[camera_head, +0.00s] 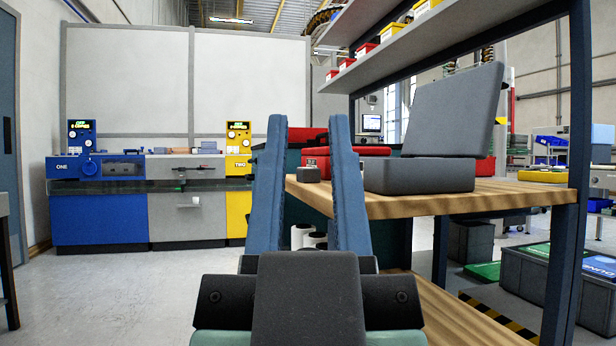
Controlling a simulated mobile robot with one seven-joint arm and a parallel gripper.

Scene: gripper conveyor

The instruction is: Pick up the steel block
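My gripper (308,122) shows from behind in the head view, with two long blue fingers spread apart and nothing between their tips. The gripper is open. A small grey block (308,174) sits at the left end of the wooden tabletop (440,203) and shows between the fingers, farther off than they are. It may be the steel block; I cannot tell its material. No other clear candidate for a steel block shows, and my fingers hide part of the scene behind them.
An open grey case (420,176) stands on the tabletop, with red cases (350,150) behind. A shelf (400,45) on dark posts hangs above. A blue station marked ONE (98,215) and a yellow one marked TWO (238,212) stand at the back.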

